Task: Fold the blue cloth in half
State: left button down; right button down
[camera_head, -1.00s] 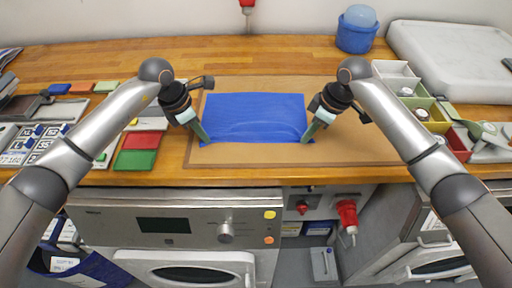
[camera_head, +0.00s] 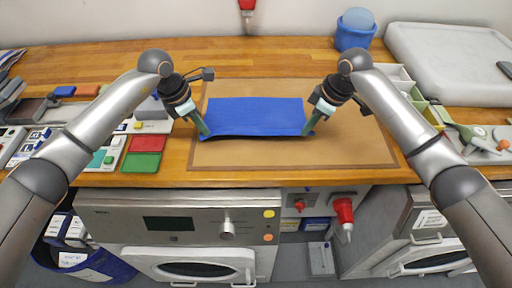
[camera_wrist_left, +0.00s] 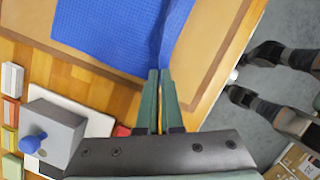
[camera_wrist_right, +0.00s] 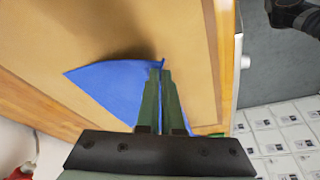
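The blue cloth (camera_head: 256,115) lies on a brown mat (camera_head: 290,157) on the wooden counter, its near edge raised a little off the mat between my grippers. My left gripper (camera_head: 206,133) is shut on the cloth's near left corner; the cloth (camera_wrist_left: 125,30) runs up from its fingertips (camera_wrist_left: 160,75) in the left wrist view. My right gripper (camera_head: 307,131) is shut on the near right corner; in the right wrist view the cloth (camera_wrist_right: 115,85) hangs beside its fingertips (camera_wrist_right: 163,75). The cloth's underside is hidden.
Red and green blocks (camera_head: 141,162) and small trays stand left of the mat. Open bins (camera_head: 425,105) stand on the right, near a large pale case (camera_head: 450,60). A blue bucket (camera_head: 355,30) is at the back. The mat in front of the cloth is clear.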

pick_arm(q)
jog(key=shift+a, duration=0.1)
